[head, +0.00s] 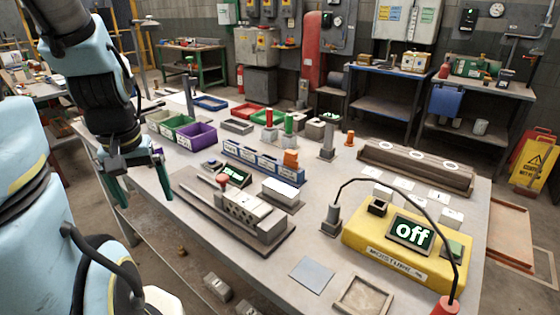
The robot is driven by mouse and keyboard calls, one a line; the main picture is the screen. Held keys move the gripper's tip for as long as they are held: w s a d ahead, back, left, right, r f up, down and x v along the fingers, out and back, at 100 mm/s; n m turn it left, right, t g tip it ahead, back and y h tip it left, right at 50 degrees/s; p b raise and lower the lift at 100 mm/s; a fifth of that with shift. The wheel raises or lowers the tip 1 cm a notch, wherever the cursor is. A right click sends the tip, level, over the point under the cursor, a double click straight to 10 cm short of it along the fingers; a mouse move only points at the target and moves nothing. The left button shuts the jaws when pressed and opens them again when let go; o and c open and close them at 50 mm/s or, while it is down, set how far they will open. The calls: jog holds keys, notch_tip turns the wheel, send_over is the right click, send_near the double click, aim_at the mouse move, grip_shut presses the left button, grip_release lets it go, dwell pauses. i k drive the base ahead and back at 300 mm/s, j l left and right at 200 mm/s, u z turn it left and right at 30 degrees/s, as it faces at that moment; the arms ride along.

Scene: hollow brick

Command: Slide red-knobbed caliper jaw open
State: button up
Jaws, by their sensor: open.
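A caliper-like fixture on a dark base plate (185,190) lies on the near left part of the table, with a long rail. A small red knob (223,181) stands up near its middle. A grey block with a row of holes in its side (250,216) sits on the fixture. Whether there is a gap at the jaw is too small to tell. A small dark display with green characters (236,175) stands behind the knob. My gripper (141,186) is open and empty, its green fingers pointing down near the table's left edge, left of the fixture and apart from it.
Purple (197,137) and green bins stand behind the fixture, beside a blue labelled rack (262,163). A white block (282,193) is just right of the knob.

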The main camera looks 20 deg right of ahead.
aim_at(222, 178)
jog(key=k+u, duration=0.1)
jog(key=u, duration=0.25)
jog(key=k+u, duration=0.15)
jog(key=u, duration=0.2)
jog(key=k+u, duration=0.15)
jog(key=u, duration=0.25)
